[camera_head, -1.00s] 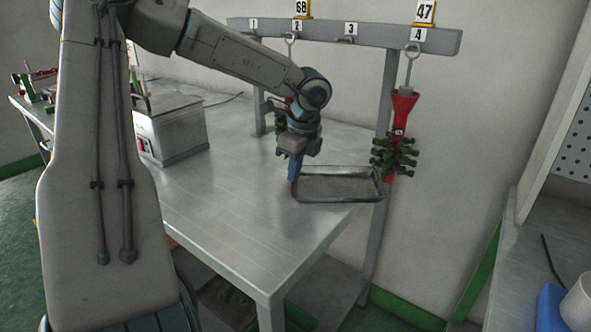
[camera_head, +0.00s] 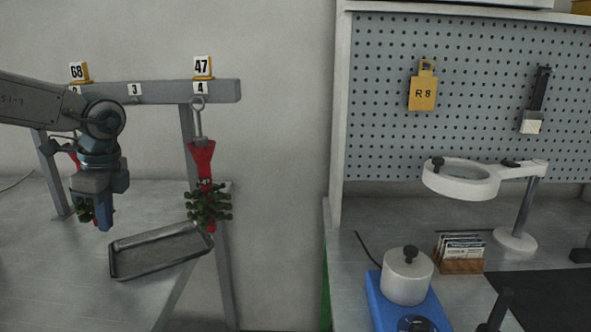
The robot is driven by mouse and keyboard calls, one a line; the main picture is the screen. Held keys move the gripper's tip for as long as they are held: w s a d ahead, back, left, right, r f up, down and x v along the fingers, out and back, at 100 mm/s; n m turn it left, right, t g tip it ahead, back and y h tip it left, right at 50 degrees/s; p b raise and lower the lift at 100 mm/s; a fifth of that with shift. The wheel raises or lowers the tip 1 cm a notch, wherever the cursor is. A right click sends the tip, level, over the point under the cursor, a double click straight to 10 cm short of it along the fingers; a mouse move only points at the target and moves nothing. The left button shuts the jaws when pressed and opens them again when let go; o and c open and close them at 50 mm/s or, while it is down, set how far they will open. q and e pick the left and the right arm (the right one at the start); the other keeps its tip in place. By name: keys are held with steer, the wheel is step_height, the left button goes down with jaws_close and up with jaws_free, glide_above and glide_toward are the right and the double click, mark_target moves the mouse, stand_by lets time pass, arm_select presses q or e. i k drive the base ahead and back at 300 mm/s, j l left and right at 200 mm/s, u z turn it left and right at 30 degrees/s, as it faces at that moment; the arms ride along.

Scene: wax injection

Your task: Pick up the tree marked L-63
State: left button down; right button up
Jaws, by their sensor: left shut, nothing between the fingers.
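A red tree with green clusters (camera_head: 203,160) hangs upright from hook 4 of the grey rack (camera_head: 225,91), under the number plate 47 (camera_head: 202,67). A second tree (camera_head: 85,211) hangs near hook 2 under the plate 68 (camera_head: 79,72), mostly hidden behind my left gripper. I can read no L-63 mark on either tree. My left gripper (camera_head: 105,224) is shut and empty, pointing down in front of the second tree and left of the tree on hook 4. My right gripper is out of view.
An empty metal tray (camera_head: 160,252) lies on the steel table (camera_head: 40,275), below the hooks. A second bench (camera_head: 390,235) at right has a pegboard, yellow R 8 tag (camera_head: 422,92), ring magnifier (camera_head: 460,182), card holder (camera_head: 461,262) and white pot (camera_head: 407,277) on a blue base.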

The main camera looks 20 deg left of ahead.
mark_target(208, 208)
steer(key=k+l, duration=0.8)
steer(key=l, duration=0.1)
